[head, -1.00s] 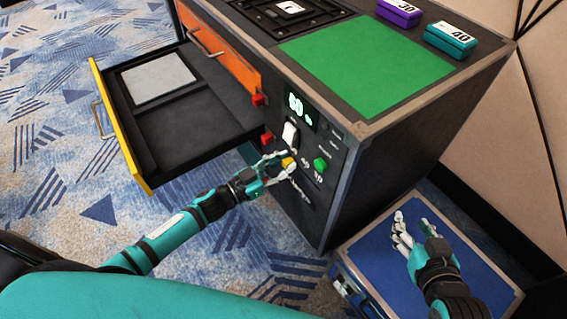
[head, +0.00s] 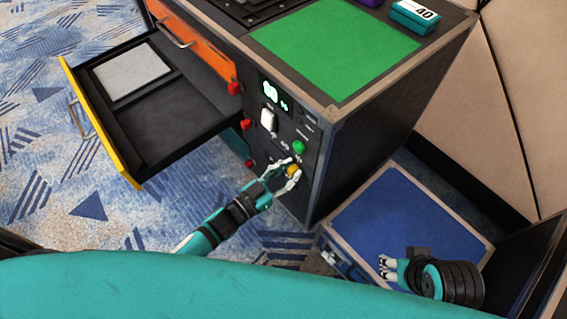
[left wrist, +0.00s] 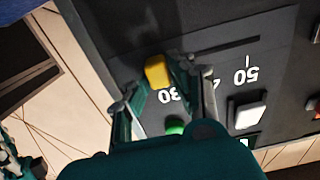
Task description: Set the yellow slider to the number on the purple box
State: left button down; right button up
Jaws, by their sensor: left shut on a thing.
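The yellow slider (head: 292,170) is on the front panel of the dark console. My left gripper (head: 285,174) is at the panel, shut on the slider. In the left wrist view the yellow slider (left wrist: 157,71) shows between the fingertips of my left gripper (left wrist: 172,85), beside the printed 30; a printed 50 is further right. The purple box (head: 371,2) is cut off by the top edge of the head view, and its number is out of sight now; it read 30 earlier. My right gripper (head: 388,268) is empty, over the blue case, its fingers apart.
A green lit display (head: 271,90), hard to read, a white switch (head: 268,120) and a green knob (head: 299,147) are above the slider. An open drawer (head: 127,172) juts out at left. A teal box marked 40 (head: 415,17) is on top. The blue case (head: 405,215) stands at right.

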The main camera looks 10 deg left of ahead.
pick_arm(q)
jog(key=shift+s+d+f, duration=0.1)
jog(key=shift+s+d, duration=0.15)
jog(key=c, duration=1.2)
grip_release()
jog(key=shift+o, duration=0.2)
jog(key=shift+a, duration=0.15)
jog(key=v, duration=1.1)
jog(key=shift+s+a, duration=0.25)
jog(key=shift+s, duration=0.1)
jog(key=shift+w, duration=0.1)
